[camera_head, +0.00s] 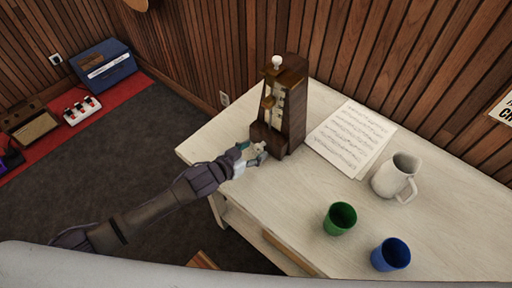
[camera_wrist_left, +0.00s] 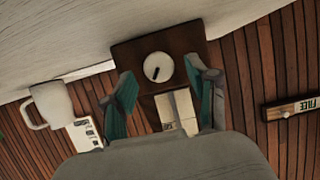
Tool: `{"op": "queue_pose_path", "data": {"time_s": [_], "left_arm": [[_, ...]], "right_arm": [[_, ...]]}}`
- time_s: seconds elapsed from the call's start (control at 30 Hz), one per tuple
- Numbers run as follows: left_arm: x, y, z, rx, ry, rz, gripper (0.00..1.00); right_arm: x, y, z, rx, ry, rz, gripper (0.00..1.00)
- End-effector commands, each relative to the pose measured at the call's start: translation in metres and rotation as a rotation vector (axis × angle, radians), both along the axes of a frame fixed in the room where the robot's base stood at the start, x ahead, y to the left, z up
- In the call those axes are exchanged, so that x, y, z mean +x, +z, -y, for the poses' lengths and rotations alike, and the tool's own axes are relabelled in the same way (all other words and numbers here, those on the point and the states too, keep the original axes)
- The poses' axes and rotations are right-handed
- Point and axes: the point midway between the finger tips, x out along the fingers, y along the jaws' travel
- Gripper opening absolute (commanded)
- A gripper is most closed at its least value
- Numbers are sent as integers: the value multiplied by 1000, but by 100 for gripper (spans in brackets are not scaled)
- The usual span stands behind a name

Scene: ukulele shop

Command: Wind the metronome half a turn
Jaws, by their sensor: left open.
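The metronome (camera_head: 294,118), a dark wooden pyramid shape with a pale scale on its front and a white knob on top, stands upright near the table's back left edge. My left gripper (camera_head: 256,154) is at its lower front. In the left wrist view a round, pale winding key (camera_wrist_left: 158,68) with a dark mark lies on the metronome's dark base (camera_wrist_left: 126,51). The open fingers of my left gripper (camera_wrist_left: 166,92) point toward it from either side, with visible gaps. I cannot tell whether they reach its depth. My right gripper is not in view.
The pale wooden table (camera_head: 285,200) has bare room at front left. Sheet music (camera_head: 350,135) lies right of the metronome. A white pitcher (camera_head: 396,176), green cup (camera_head: 340,218) and blue cup (camera_head: 391,254) stand farther right. A slatted wall (camera_head: 380,50) rises behind.

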Motion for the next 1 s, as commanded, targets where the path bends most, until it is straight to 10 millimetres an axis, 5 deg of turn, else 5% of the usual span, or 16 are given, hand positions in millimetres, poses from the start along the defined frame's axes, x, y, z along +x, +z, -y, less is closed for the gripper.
{"op": "queue_pose_path", "data": {"time_s": [0.47,0.83,1.0], "left_arm": [[13,-7,9,1,0,1,59],[12,-7,9,1,0,0,0],[12,-7,10,8,-1,5,0]], "right_arm": [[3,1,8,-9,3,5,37],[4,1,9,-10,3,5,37],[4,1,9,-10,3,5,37]]}}
